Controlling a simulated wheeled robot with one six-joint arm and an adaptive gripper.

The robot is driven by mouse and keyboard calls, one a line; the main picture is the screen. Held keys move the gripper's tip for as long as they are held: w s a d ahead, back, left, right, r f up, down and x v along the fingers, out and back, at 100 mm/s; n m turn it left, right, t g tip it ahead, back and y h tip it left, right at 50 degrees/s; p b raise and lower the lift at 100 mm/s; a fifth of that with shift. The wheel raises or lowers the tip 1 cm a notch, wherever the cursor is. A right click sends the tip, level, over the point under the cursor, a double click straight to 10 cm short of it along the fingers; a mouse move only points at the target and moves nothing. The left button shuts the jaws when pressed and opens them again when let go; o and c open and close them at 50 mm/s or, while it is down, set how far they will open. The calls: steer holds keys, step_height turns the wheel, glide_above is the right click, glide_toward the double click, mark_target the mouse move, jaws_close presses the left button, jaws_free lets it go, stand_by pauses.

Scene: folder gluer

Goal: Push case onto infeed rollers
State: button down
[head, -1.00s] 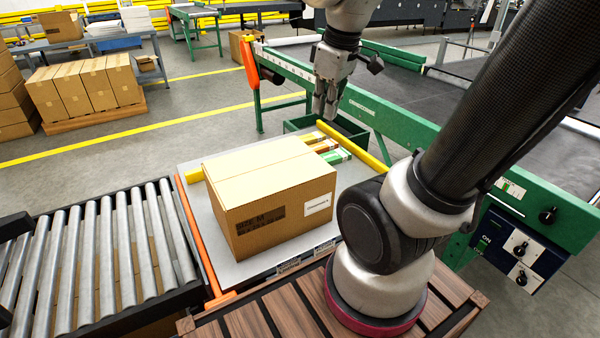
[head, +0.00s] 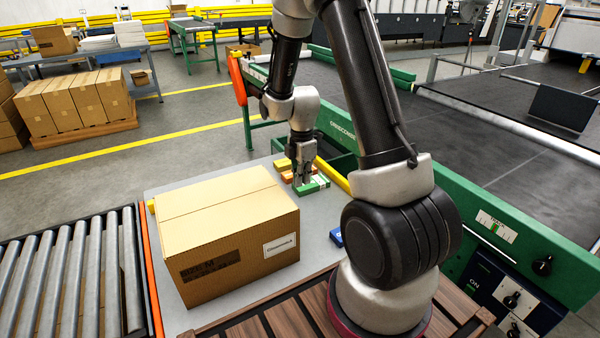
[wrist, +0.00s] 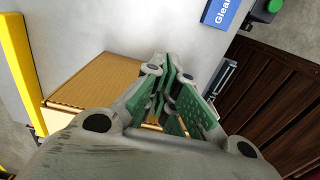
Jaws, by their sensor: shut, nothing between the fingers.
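The case (head: 225,240) is a closed brown cardboard box with a white label. It sits upright on a grey tabletop (head: 188,184), just right of the orange strip along the table's left edge. The infeed rollers (head: 72,270) are grey metal and lie left of that strip. My gripper (head: 304,181) is shut and empty, pointing down behind and right of the case by small cartons. It looks apart from the case; contact with the cartons is unclear. In the wrist view my closed fingers (wrist: 165,85) partly cover the case (wrist: 95,80).
A blue carton (head: 336,237) lies right of the case. A yellow bar (head: 332,173) edges the table's right side. The green machine frame (head: 470,225) stands beyond it.

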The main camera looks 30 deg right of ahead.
steer(key=a+f, duration=0.4)
steer(key=f, duration=0.1)
steer(key=shift+f, duration=0.2)
steer(key=a, duration=5.7)
steer(key=shift+d, duration=0.1)
